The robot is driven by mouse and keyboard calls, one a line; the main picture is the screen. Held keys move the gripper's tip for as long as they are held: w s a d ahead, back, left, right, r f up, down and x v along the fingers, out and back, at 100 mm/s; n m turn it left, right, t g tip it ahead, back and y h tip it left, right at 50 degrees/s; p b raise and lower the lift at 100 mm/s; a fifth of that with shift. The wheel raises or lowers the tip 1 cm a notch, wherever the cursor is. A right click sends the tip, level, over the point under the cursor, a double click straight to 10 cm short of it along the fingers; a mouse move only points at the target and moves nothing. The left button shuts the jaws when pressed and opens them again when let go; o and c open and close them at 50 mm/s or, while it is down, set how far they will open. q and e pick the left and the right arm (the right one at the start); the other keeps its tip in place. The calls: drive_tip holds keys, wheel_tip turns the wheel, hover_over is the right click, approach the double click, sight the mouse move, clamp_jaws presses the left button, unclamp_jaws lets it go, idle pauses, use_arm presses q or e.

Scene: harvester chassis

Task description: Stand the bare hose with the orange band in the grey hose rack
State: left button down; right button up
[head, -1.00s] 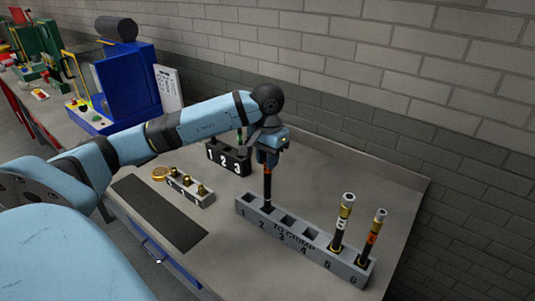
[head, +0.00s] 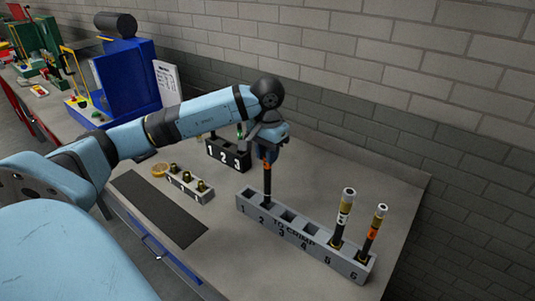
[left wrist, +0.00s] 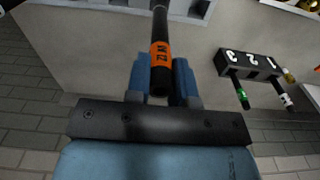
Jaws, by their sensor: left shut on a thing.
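The bare black hose with the orange band (head: 267,185) is upright in the head view. Its lower end meets the grey hose rack (head: 306,249) at slot 2; how deep it sits there I cannot tell. My left gripper (head: 267,156) is shut on the hose near its top, around the orange band. In the left wrist view the orange band (left wrist: 160,54) shows between the two blue fingers (left wrist: 160,78). My right gripper is not in view.
A black rack numbered 1 to 3 (head: 228,156) stands behind. A small block with brass fittings (head: 189,187) and a dark mat (head: 158,208) lie left. A brick wall bounds the back.

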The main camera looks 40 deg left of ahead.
use_arm(q)
drive_tip(key=shift+f, duration=0.1)
idle(0.3)
wheel_tip(320, 180, down, 7)
drive_tip(key=b, duration=0.6)
drive_tip(key=shift+b, duration=0.3)
idle(1.0)
drive_tip(key=c, duration=0.9)
unclamp_jaws()
wheel_tip(320, 180, up, 12)
drive_tip(key=shift+r, duration=0.9)
